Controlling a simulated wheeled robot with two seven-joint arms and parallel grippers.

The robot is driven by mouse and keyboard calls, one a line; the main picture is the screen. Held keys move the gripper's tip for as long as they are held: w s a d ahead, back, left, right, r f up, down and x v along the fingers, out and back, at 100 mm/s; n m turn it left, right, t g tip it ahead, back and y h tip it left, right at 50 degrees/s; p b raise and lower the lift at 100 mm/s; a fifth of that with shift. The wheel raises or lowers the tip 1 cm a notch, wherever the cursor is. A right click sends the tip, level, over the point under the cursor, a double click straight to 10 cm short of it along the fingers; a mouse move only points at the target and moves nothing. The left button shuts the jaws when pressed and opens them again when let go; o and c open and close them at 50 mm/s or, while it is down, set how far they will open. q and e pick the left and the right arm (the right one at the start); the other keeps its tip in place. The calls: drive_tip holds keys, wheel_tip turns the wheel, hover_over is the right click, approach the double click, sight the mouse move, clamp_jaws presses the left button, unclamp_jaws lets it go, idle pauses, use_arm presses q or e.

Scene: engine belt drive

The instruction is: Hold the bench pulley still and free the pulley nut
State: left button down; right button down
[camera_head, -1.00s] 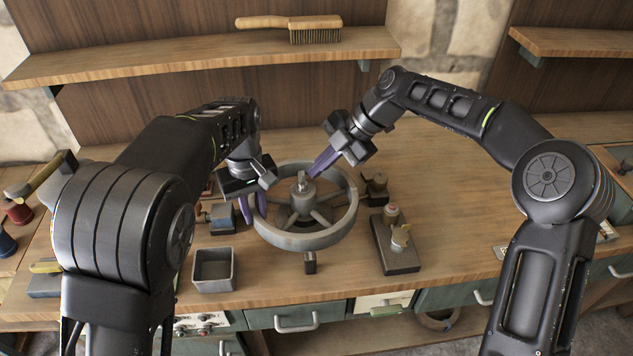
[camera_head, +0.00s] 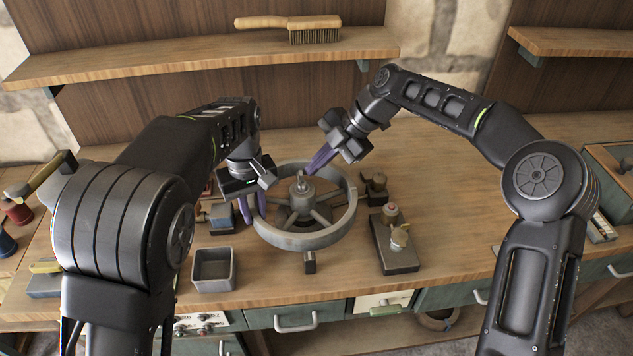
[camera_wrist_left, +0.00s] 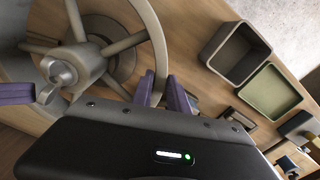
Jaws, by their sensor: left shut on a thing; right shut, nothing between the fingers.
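The grey spoked bench pulley (camera_head: 305,241) lies flat on the workbench, and its rim and hub also show in the left wrist view (camera_wrist_left: 152,35). A metal nut (camera_head: 302,186) sits on top of the hub; it shows at the hub's centre in the left wrist view (camera_wrist_left: 62,70). My left gripper (camera_head: 254,208) is shut on the pulley's left rim, with a purple finger on each side of it in the left wrist view (camera_wrist_left: 163,93). My right gripper (camera_head: 308,172) is shut and empty, its purple fingertips beside or just above the nut; contact cannot be told.
An open grey bin (camera_head: 214,283) stands front left of the pulley. A dark block with knobs (camera_head: 397,256) stands to its right. A small dark fixture (camera_head: 375,187) is close to the right rim. A brush (camera_head: 300,27) lies on the shelf above. The bench further right is mostly clear.

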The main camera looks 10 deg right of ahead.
use_arm(q)
drive_tip(key=shift+w+d+r, duration=0.15)
drive_tip(key=shift+d+r, duration=0.1)
drive_tip(key=shift+d, duration=0.15)
use_arm(e)
drive_tip(key=shift+a+r, duration=0.35)
use_arm(q)
drive_tip(key=shift+w+a+f, duration=0.1)
drive_tip(key=shift+w+a, duration=0.05)
drive_tip(key=shift+f, duration=0.1)
use_arm(e)
drive_tip(key=v, duration=1.1)
drive_tip(key=shift+d, duration=0.5)
use_arm(q)
drive_tip(key=c, duration=1.2)
unclamp_jaws()
drive_tip(key=shift+c, duration=0.2)
drive_tip(key=shift+a, duration=0.15)
use_arm(e)
drive_tip(key=shift+d, duration=0.1)
drive_tip(key=shift+r, duration=0.1)
